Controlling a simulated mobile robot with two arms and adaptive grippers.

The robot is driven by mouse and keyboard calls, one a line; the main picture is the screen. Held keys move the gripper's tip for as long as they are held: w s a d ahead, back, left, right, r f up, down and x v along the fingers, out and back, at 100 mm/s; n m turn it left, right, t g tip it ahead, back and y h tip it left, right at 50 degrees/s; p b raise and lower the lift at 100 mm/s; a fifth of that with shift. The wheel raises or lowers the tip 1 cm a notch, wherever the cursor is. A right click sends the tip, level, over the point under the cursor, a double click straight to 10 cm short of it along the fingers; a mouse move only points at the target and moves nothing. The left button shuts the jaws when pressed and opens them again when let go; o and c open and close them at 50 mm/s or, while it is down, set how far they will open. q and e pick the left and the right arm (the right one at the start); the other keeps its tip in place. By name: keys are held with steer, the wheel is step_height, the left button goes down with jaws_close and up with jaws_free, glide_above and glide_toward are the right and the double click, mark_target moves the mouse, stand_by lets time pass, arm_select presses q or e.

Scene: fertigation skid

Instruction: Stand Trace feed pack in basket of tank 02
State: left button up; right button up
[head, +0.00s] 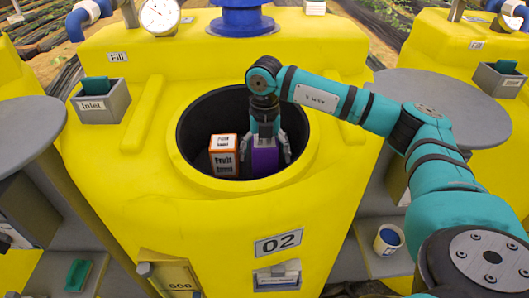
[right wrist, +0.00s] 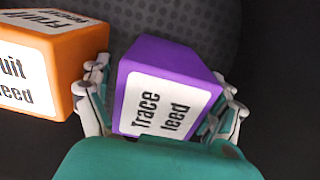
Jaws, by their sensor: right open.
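The purple Trace feed pack (head: 264,160) stands inside the round dark opening of yellow tank 02 (head: 231,212). The right wrist view shows its white label reading "Trace feed" (right wrist: 148,103). My right gripper (head: 268,150) reaches down into the opening with its fingers on either side of the pack. In the right wrist view the gripper (right wrist: 165,110) is open around it, with fingers close to both sides; whether they touch is unclear. The dark perforated basket (right wrist: 205,25) shows behind the pack. The pack's base is hidden. My left gripper is not in view.
An orange Fruit feed pack (head: 223,158) stands in the same opening, just left of my right gripper; it also shows in the right wrist view (right wrist: 45,65). A grey Inlet box (head: 101,101) sits at the upper left of the tank.

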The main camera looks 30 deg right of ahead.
steer(key=shift+r, duration=0.1)
step_height(320, 180, up, 11)
steer(key=b, duration=0.3)
steer(key=shift+r, duration=0.6)
steer(key=shift+f, duration=0.1)
